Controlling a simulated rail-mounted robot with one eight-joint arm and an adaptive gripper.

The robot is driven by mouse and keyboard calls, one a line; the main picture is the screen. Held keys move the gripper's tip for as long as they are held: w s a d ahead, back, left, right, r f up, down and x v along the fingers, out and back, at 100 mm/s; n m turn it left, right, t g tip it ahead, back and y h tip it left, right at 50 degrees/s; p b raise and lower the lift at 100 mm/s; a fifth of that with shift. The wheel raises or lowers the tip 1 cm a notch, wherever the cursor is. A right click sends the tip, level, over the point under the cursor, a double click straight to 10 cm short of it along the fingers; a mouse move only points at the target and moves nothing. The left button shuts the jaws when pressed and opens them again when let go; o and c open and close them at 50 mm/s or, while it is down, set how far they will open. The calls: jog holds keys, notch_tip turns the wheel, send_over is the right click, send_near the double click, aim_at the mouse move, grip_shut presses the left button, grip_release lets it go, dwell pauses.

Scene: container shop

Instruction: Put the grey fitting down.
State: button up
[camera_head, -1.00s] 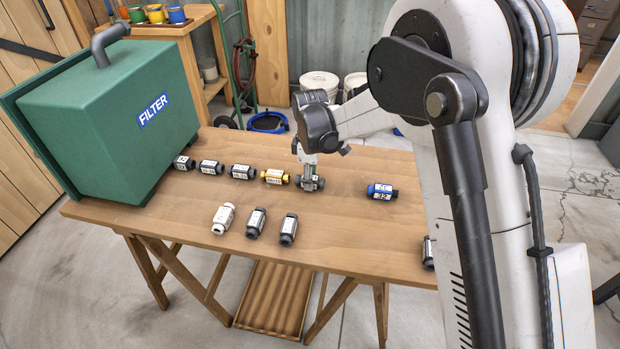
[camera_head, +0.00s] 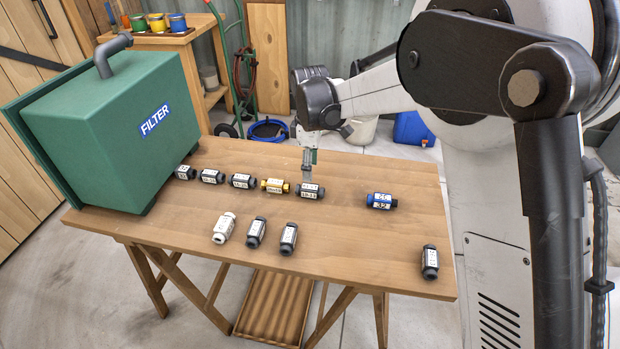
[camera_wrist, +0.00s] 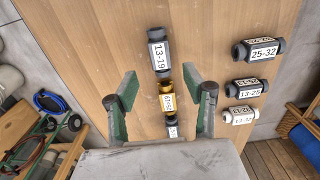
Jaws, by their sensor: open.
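The grey fitting (camera_head: 310,190), with a white label, lies on its side on the wooden table (camera_head: 345,245), at the right end of the back row. It also shows in the wrist view (camera_wrist: 160,52), where its label reads 13-19. My gripper (camera_head: 308,165) is just above and behind it, apart from it. In the wrist view my gripper (camera_wrist: 168,92) has its two green-padded fingers wide apart with nothing held between them. The yellow fitting (camera_head: 275,186) lies left of the grey one in the same row.
A blue fitting (camera_head: 381,201) lies to the right. Several dark fittings and a white one (camera_head: 224,227) lie left and in front; another dark one (camera_head: 430,262) is near the right edge. The green FILTER box (camera_head: 110,135) stands at the table's left. The front-right middle is bare.

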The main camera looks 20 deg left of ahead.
notch_tip(320, 180, up, 4)
jog(key=shift+f, duration=0.1)
jog(key=s+d+r+m+t, duration=0.1)
jog(key=s+d+r+m, duration=0.2)
jog(key=d+r, duration=0.35)
jog(key=s+d+r+m+t+y, duration=0.1)
jog(key=s+d+r+m, duration=0.2)
jog(key=d, duration=0.6)
jog(key=s+d+r+m+t, duration=0.1)
jog(key=s+d+r+m, duration=0.25)
jog(key=d, duration=0.45)
jog(key=s+d+f+m+t+h, duration=0.1)
jog(key=s+d+m+t, duration=0.3)
jog(key=s+d+m, duration=0.5)
jog(key=s+d+f, duration=0.1)
jog(key=s+d, duration=0.5)
jog(key=s, duration=0.2)
jog(key=shift+s+d+f, duration=0.2)
jog(key=shift+s+d, duration=0.05)
jog(key=shift+d, duration=0.1)
